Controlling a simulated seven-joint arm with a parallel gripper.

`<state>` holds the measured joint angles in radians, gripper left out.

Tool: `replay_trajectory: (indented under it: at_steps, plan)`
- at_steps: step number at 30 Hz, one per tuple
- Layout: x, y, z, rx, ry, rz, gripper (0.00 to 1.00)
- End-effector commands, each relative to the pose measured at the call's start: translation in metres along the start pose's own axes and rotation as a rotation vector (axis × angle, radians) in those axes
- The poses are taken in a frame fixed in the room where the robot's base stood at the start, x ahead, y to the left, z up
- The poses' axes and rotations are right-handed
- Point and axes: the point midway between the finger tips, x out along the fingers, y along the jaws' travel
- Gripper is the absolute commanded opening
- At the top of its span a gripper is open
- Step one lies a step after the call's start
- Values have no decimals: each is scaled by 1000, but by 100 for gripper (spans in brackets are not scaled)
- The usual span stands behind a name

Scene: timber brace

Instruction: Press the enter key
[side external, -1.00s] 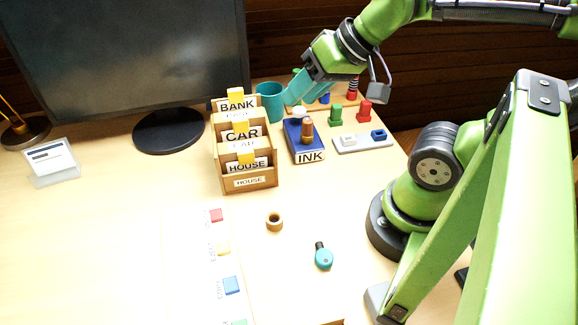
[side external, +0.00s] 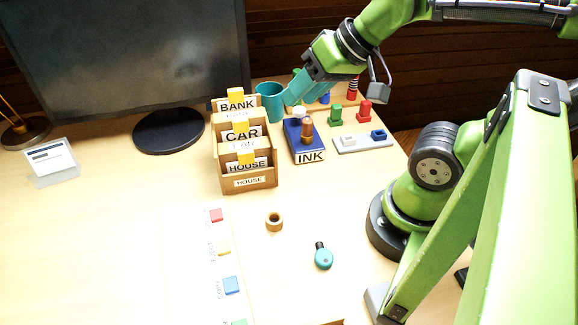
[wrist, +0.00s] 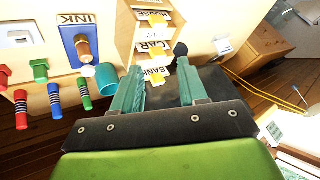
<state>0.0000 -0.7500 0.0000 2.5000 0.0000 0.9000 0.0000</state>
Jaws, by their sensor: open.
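No keyboard and no key marked enter can be made out in either view. A grey plate (side external: 362,143) with one white and one blue raised piece lies at the back right; I cannot tell whether these are keys. My gripper (side external: 290,95) is above the back of the desk, close to the teal cup (side external: 268,100) in the picture. In the wrist view my gripper (wrist: 160,68) has its two teal fingers apart with nothing held between them. The card box (wrist: 148,30) shows beyond the fingertips.
The wooden card box (side external: 250,182) and blue ink pad (side external: 306,155) with a stamp stand near the gripper. Green (side external: 336,114) and red (side external: 365,110) pieces stand behind. A monitor (side external: 120,60) fills the back left. Coloured blocks (side external: 231,285) line a labelled strip.

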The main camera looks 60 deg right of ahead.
Motion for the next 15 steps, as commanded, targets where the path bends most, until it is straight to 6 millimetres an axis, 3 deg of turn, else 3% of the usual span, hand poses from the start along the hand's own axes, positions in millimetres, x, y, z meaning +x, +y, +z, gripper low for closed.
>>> replay_trajectory:
  at_steps: [2, 10, 15]
  plan:
    - [0, 0, 0, 0, 0, 0, 43]
    - [0, 0, 0, 0, 0, 0, 3]
    - [0, 0, 0, 0, 0, 0, 0]
